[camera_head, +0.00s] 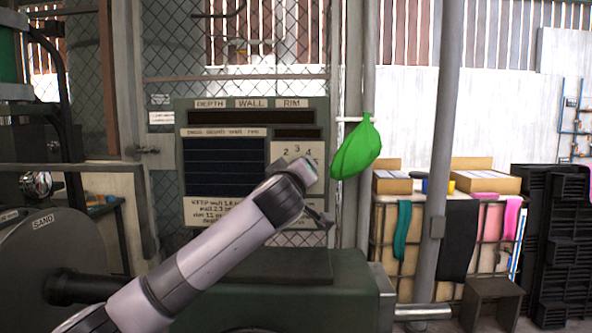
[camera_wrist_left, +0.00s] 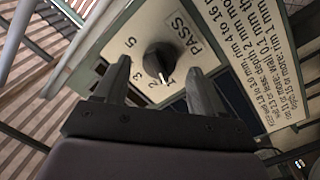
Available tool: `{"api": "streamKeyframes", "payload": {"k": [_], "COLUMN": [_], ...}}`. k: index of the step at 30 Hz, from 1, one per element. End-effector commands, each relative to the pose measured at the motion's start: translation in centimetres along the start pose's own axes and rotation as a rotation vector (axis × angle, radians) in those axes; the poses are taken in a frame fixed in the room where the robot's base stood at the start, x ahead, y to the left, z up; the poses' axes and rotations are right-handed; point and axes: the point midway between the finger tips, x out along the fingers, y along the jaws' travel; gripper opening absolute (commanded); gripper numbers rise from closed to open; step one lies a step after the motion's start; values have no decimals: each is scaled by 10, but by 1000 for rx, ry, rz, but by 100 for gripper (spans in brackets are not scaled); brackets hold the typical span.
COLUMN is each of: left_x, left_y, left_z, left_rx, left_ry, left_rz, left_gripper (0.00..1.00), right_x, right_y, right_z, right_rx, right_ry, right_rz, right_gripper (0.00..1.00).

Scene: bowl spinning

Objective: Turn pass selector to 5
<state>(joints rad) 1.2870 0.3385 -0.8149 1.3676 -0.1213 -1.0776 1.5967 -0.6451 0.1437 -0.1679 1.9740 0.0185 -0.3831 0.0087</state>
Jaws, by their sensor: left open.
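The pass selector is a round black knob (camera_wrist_left: 155,58) with a white pointer mark, on a pale dial plate (camera_wrist_left: 135,30) printed with PASS and digits. The pointer mark is at the lower edge of the knob in the left wrist view; I cannot tell surely which digit it meets. My left gripper (camera_wrist_left: 160,70) is open, its two dark fingers on either side of the knob in the picture and apart from it as far as I can see. My right gripper is not in view.
The green display board (camera_head: 228,106) has DEPTH, WALL and RIM headings and a dark screen (camera_head: 212,168). A machine marked SANQ (camera_head: 30,245) stands left. A grey pole (camera_head: 440,150) and black crates (camera_head: 560,240) are at right.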

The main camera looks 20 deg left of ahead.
Motion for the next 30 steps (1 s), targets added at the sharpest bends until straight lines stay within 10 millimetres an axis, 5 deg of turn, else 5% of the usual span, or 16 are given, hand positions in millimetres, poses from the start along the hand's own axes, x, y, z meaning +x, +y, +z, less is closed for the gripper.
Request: {"api": "streamKeyframes", "payload": {"k": [17, 23, 30], "left_x": [17, 17, 17], "left_y": [0, 0, 0], "left_z": [0, 0, 1], "left_rx": [-1, -1, 7], "left_ry": [0, 0, -2], "left_rz": [1, 1, 0], "left_gripper": [70, 14, 14], "right_x": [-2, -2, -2], "right_y": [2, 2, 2], "right_z": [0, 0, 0], "right_rx": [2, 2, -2], "right_ry": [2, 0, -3], "right_rz": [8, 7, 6], "right_gripper": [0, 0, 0]}}
